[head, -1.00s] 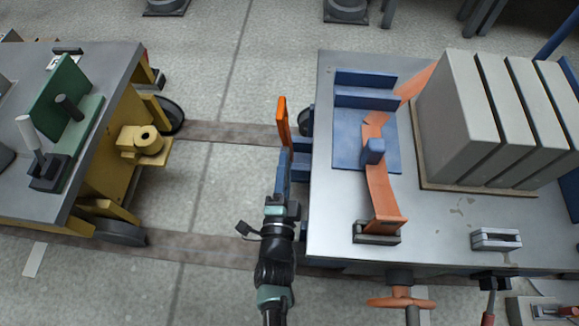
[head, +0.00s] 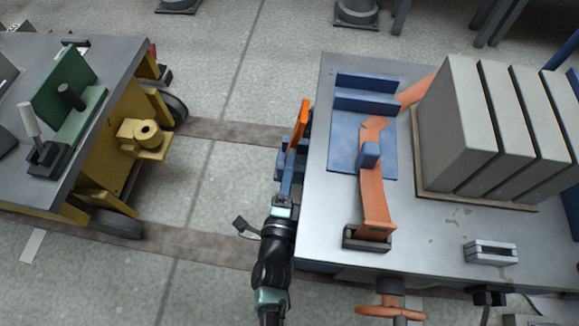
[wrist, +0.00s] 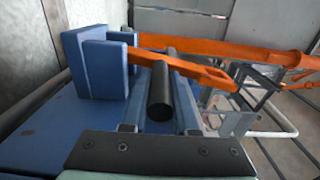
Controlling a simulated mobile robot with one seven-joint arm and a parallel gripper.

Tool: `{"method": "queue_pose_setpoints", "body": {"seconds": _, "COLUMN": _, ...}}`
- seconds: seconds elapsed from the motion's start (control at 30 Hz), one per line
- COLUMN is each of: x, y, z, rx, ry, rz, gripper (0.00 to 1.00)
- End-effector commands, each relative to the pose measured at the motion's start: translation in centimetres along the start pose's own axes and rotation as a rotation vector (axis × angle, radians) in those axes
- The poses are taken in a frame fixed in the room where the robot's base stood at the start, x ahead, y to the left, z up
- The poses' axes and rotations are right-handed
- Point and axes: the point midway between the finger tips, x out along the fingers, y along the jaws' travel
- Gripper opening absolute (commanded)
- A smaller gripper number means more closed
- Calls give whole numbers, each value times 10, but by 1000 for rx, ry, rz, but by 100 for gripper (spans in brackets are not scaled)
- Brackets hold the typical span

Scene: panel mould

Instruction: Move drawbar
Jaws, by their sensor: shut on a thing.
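The orange drawbar (head: 302,118) stands out beside the left end of the grey-topped cart (head: 318,185), leaning slightly right at its tip. My gripper (head: 288,185) is just below it in the head view, shut on the drawbar. In the wrist view, the orange bar (wrist: 205,72) runs from blue blocks (wrist: 98,65) to a slotted end at the right. A black round bar (wrist: 160,92) lies in front of my gripper's dark plate. The exact contact of the jaws is hard to make out.
The yellow cart (head: 125,170) with a yellow coupling (head: 148,135) stands at the left. Bare floor and rails (head: 225,130) lie between the carts. The right cart carries grey panels (head: 460,120), an orange clamp arm (head: 373,190) and a red-orange handle (head: 390,308) below its edge.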

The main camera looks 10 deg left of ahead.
Motion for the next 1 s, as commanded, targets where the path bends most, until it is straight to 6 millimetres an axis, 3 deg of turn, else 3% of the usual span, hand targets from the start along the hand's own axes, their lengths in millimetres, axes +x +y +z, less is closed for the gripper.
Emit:
{"method": "queue_pose_setpoints", "body": {"seconds": 0.03, "x": 0, "y": 0, "z": -4, "rx": -1, "ry": 10, "rz": -2, "gripper": 0}}
{"method": "queue_pose_setpoints", "body": {"seconds": 0.07, "x": 0, "y": 0, "z": -4, "rx": -1, "ry": 9, "rz": -2, "gripper": 31}}
{"method": "queue_pose_setpoints", "body": {"seconds": 0.2, "x": 0, "y": 0, "z": -3, "rx": -1, "ry": 6, "rz": -1, "gripper": 56}}
{"method": "queue_pose_setpoints", "body": {"seconds": 0.6, "x": -7, "y": -1, "z": 0, "rx": -2, "ry": 1, "rz": 2, "gripper": 57}}
{"method": "queue_pose_setpoints", "body": {"seconds": 0.77, "x": -34, "y": -2, "z": 0, "rx": -2, "ry": -1, "rz": 6, "gripper": 57}}
{"method": "queue_pose_setpoints", "body": {"seconds": 1.0, "x": -88, "y": -3, "z": -1, "rx": -3, "ry": 1, "rz": 5, "gripper": 57}}
